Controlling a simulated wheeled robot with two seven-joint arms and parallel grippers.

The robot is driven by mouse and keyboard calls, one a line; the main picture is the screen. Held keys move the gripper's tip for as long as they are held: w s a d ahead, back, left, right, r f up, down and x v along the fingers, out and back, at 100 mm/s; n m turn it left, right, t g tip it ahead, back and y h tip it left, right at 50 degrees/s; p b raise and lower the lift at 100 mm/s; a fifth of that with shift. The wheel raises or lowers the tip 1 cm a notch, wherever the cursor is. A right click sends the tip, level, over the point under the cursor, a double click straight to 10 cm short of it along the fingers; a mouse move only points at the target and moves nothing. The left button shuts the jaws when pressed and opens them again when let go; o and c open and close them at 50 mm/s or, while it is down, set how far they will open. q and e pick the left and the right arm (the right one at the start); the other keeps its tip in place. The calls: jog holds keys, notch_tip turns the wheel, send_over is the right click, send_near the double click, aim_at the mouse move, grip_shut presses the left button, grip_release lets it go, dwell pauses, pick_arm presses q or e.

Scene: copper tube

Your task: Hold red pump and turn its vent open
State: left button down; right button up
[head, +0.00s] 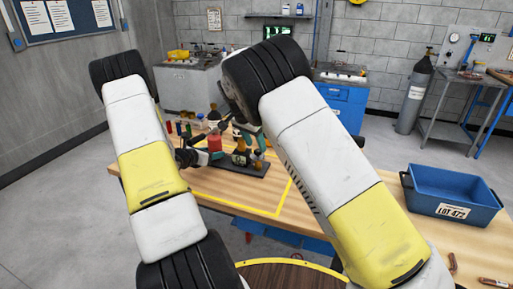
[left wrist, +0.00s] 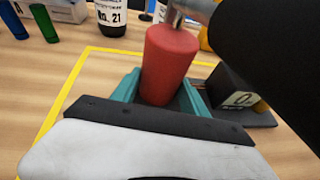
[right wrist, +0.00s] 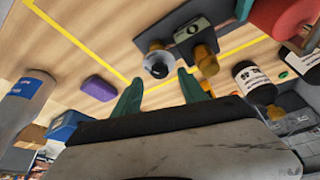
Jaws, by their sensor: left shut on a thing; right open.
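The red pump (left wrist: 170,60) is an upright red cylinder. It stands between the teal fingers of my left gripper (left wrist: 160,92), which is shut on it. It also shows in the head view (head: 214,143), partly hidden. In the right wrist view my right gripper (right wrist: 160,85) is open and empty. A brass fitting with a round dark-and-silver end (right wrist: 157,63) lies just beyond the gap between its fingers. A second brass fitting (right wrist: 205,62) is beside it, on a dark base plate (right wrist: 205,30). I cannot tell which fitting is the vent.
A labelled dark bottle (right wrist: 250,76) stands near my right fingers. A purple block (right wrist: 99,88) lies on the wooden table. Green (left wrist: 44,23) and blue (left wrist: 13,20) pieces stand at left. A blue bin (head: 453,193) sits at the table's right. Yellow tape outlines the work area.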

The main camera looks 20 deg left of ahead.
aim_at(258, 152)
jog(key=shift+x, duration=1.2)
grip_shut()
jog(key=shift+n, duration=0.3)
jog(key=n, duration=0.1)
jog(key=n+y, duration=0.1)
jog(key=n, duration=0.1)
jog(key=shift+d, duration=0.2)
jog(key=shift+n+t+y, duration=0.3)
jog(key=shift+n+y, duration=0.3)
jog(key=shift+n, duration=0.5)
